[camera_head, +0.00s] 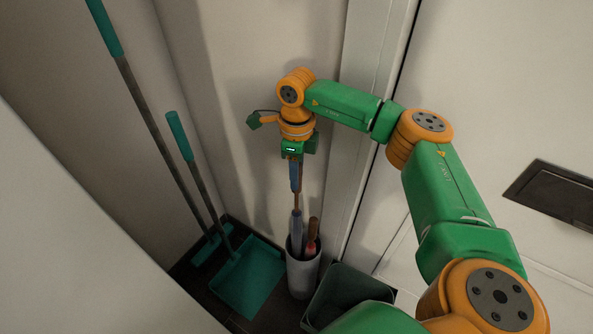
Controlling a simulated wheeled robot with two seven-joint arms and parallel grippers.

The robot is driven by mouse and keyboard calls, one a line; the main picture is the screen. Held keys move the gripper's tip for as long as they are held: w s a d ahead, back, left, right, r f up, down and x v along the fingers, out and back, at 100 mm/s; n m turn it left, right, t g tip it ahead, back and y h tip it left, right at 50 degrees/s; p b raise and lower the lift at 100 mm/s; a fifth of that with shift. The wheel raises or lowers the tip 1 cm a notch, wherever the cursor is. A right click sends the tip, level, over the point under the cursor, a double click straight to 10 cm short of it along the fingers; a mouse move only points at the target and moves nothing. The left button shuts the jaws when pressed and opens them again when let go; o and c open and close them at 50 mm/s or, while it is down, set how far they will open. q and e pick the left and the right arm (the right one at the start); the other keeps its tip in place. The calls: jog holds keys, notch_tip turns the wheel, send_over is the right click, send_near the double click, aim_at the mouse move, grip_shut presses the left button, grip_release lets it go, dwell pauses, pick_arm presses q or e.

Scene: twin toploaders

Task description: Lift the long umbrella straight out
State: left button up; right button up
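My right gripper (293,157) points down above the umbrella stand. It appears shut on the top of the long umbrella (296,178), whose upper part is blue with a thin brown length below it. The fingers and the gripped part are mostly hidden. This line runs nearly upright down to a grey-blue length (297,235) at the stand's mouth; I cannot tell whether that is the same umbrella. A light cylindrical stand (304,277) stands below on the dark floor. A shorter item with a red-brown handle (312,231) leans inside it. My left gripper is not in view.
A teal dustpan (250,278) and a teal-handled broom (145,100) stand left of the stand. A dark open bin (345,290) stands to its right. Walls close in behind, and a pale panel (75,220) fills the left foreground. A door frame rises at right.

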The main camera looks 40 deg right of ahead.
grip_shut()
dwell(0.9)
notch_tip(320, 180, up, 42)
jog(key=p, duration=3.8)
dwell(0.3)
